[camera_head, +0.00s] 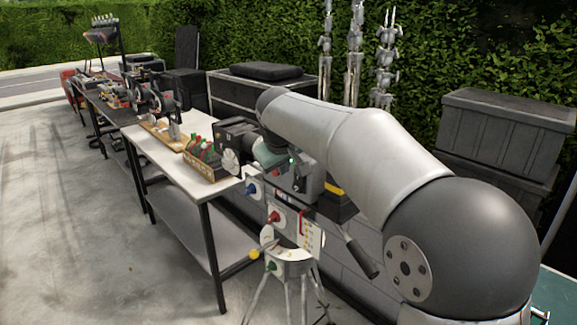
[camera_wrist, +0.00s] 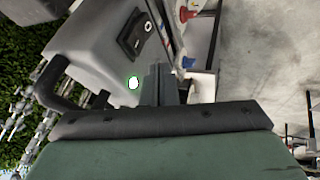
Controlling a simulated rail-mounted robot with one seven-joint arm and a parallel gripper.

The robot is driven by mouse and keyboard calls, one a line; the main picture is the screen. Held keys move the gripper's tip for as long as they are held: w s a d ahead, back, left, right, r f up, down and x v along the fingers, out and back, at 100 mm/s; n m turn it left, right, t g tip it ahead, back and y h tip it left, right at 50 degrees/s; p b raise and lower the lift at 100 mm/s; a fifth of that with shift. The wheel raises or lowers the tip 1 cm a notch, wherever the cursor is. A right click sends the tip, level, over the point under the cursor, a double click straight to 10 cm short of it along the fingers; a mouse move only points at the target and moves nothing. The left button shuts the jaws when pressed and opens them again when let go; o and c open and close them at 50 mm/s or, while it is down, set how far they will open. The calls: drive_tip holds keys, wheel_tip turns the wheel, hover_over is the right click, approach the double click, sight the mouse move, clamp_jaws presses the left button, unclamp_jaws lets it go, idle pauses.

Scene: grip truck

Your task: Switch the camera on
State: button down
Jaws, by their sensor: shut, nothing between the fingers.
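A grey camera body (camera_wrist: 90,55) fills the upper left of the wrist view. It has a black rocker-like switch (camera_wrist: 134,34) in a dark frame and a small round white spot ringed in green (camera_wrist: 133,83). My gripper (camera_wrist: 158,72) is shut and empty, its fingers pointing up the picture beside the green-ringed spot. I cannot tell whether they touch the body. In the head view my arm reaches over the camera (camera_head: 308,183), hiding much of it, and a small green glint (camera_head: 292,160) shows near my gripper (camera_head: 284,160).
A tripod (camera_head: 288,262) stands below, with a dark handle (camera_head: 362,258) sticking out to the right. A panel with red and blue knobs (camera_head: 310,236) is close by. A workbench (camera_head: 190,190) with equipment stands at left. Grey crates (camera_head: 505,130) are at right. The concrete floor at left is clear.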

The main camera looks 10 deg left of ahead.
drive_tip(key=v, duration=1)
drive_tip(key=shift+r+b, duration=0.3)
drive_tip(key=shift+r, duration=0.1)
drive_tip(key=s+d+f+m+g, duration=0.3)
drive_tip(key=s+d+f+m, duration=0.1)
drive_tip(key=s+d+f, duration=0.7)
drive_tip(key=s+d+f+m+g, duration=0.3)
drive_tip(key=s+d+f, duration=0.8)
drive_tip(key=s+f, duration=0.7)
drive_tip(key=shift+s+d+m, duration=0.25)
drive_tip(key=shift+s+m, duration=0.1)
drive_tip(key=shift+m, duration=0.15)
